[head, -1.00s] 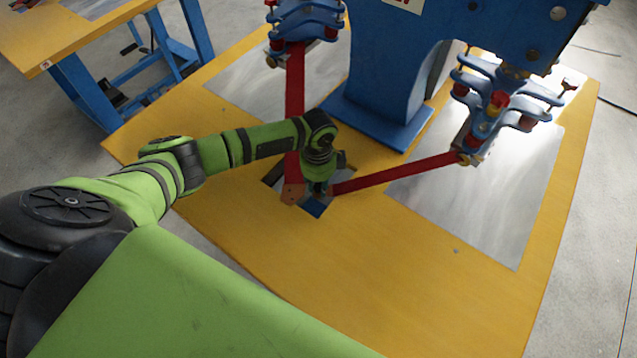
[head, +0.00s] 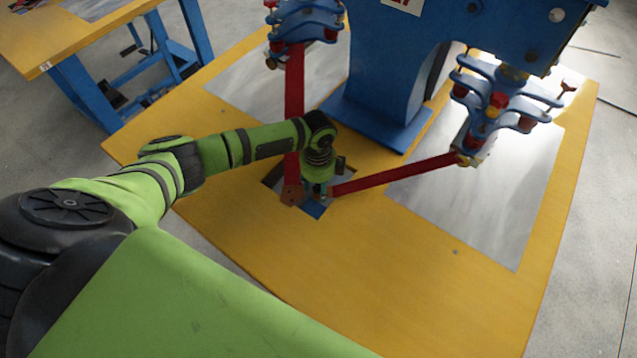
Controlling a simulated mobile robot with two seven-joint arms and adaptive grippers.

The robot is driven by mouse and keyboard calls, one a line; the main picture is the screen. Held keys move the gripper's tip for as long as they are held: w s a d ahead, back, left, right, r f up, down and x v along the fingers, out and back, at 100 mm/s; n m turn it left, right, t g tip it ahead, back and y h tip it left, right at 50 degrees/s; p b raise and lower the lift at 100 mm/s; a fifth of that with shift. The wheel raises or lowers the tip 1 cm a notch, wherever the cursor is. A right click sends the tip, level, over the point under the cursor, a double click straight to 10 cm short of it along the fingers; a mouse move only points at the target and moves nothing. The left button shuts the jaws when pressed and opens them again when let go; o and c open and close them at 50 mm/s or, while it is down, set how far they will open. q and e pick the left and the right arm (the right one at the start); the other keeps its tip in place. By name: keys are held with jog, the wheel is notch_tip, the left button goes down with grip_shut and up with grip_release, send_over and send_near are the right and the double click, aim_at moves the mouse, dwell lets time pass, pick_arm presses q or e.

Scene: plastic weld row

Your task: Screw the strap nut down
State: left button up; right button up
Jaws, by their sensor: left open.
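My left gripper (head: 317,189) points down over the dark opening in the yellow table, between the lower ends of the two red straps. It is open, and its fingertips are small and partly hidden by the wrist. One red strap (head: 294,95) runs down from the left blue clamp and passes behind my left arm. The other red strap (head: 395,174) slants in from the right blue clamp. The strap nut cannot be made out; the gripper covers that spot. My right gripper is not in view.
A blue machine column (head: 375,85) stands just behind the gripper. Blue clamp heads hang at left (head: 305,22) and right (head: 505,95). Grey plates lie on the yellow table (head: 400,280), whose front is clear. Another yellow table (head: 75,35) stands at upper left.

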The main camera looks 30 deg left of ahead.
pick_arm(q)
jog(key=n+p, duration=0.2)
jog(key=n, duration=0.1)
jog(key=n+p, duration=0.2)
jog(key=n, duration=0.2)
jog(key=n+p, duration=0.2)
jog(key=n, duration=0.1)
jog(key=shift+s+d+r+n, duration=0.1)
jog(key=shift+r+n, duration=0.15)
jog(key=shift+n, duration=0.15)
jog(key=shift+n+p, duration=0.45)
jog(key=shift+n, duration=0.45)
jog(key=n+p, duration=0.2)
jog(key=n, duration=0.3)
jog(key=shift+f+n, duration=0.1)
jog(key=shift+n, duration=0.3)
jog(key=n, duration=0.3)
jog(key=shift+f+p, duration=0.1)
jog(key=shift+p, duration=0.25)
jog(key=shift+f+n, duration=0.15)
jog(key=shift+n, duration=0.15)
grip_shut()
